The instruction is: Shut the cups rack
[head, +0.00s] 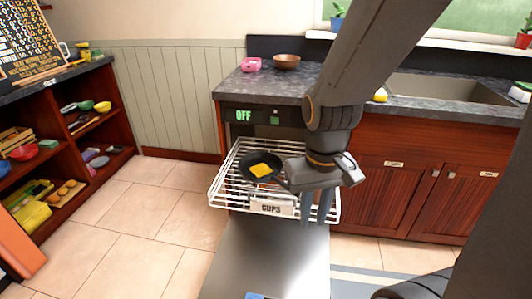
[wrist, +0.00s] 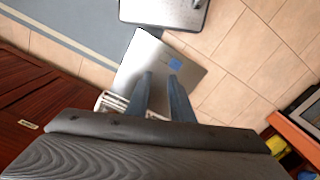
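The cups rack (head: 222,196) is a white wire rack with a "CUPS" label (head: 271,207) on its front. It is pulled out over the lowered silver door (head: 270,255) of the dishwasher-like unit. A black pan (head: 262,166) with a yellow item (head: 265,170) in it sits on the rack. My gripper (head: 316,212) points down at the rack's front right, beside the label; whether it touches the rack is unclear. In the wrist view its two fingers (wrist: 161,76) are apart with nothing between them. White rack wires (wrist: 112,102) show beside them, mostly hidden by the gripper body.
The unit's panel reads OFF (head: 243,116) under a dark counter (head: 262,88) with a pink bowl (head: 252,64) and a brown bowl (head: 286,61). Red-brown cabinets (head: 425,180) stand to the right. Open shelves (head: 70,140) stand at left, with free tiled floor (head: 130,220) between.

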